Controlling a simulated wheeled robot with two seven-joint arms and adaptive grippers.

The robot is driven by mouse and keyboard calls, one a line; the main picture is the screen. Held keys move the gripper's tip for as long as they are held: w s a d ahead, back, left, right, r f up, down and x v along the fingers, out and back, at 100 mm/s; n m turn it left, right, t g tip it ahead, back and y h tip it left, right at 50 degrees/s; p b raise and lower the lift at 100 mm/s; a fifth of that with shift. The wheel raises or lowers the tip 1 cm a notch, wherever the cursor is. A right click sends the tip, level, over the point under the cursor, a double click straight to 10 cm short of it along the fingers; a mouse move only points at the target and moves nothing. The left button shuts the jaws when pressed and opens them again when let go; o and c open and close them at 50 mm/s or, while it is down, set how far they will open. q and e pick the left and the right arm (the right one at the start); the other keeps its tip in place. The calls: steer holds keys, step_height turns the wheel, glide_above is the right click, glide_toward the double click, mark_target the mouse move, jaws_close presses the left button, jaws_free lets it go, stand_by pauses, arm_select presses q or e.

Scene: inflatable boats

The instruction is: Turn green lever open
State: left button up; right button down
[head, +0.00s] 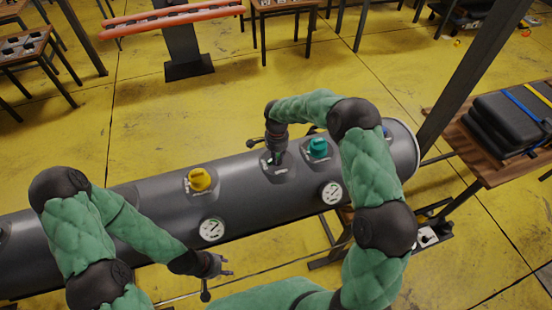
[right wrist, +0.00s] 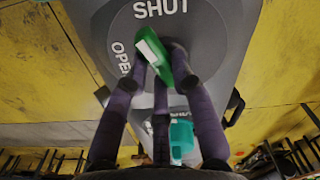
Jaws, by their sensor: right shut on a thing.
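The green lever (right wrist: 183,68) sits on a round dial plate on the grey tank, seen in the right wrist view. The word SHUT (right wrist: 160,9) is above it and OPEN (right wrist: 121,58) is to its left. The lever's white-marked end tilts to the upper left. My right gripper (right wrist: 160,62) is shut on the lever, its purple fingers around it. In the head view my right gripper (head: 274,156) comes down on the tank (head: 255,196) and mostly hides the lever. My left gripper (head: 228,265) is open and empty, in front of the tank.
A teal knob (head: 318,147) stands close to the right of my right gripper. A yellow knob (head: 200,179) and two gauges (head: 212,229) are on the tank. A wooden table with black cases (head: 505,118) is at the right.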

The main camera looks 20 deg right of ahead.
steer(key=n+b, duration=0.1)
steer(key=n, duration=0.1)
steer(key=shift+d+f+n, duration=0.1)
steer(key=shift+n, duration=0.3)
steer(key=n+b, duration=0.1)
steer(key=n, duration=0.2)
steer(key=shift+d+n, duration=0.15)
steer(key=shift+n, duration=0.15)
steer(key=n, duration=0.3)
steer(key=shift+d, duration=0.15)
steer(key=shift+d+n, duration=0.1)
steer(key=shift+n, duration=1.6)
steer(key=c, duration=1)
jaws_free()
steer(key=shift+c, duration=0.2)
step_height(320, 180, up, 12)
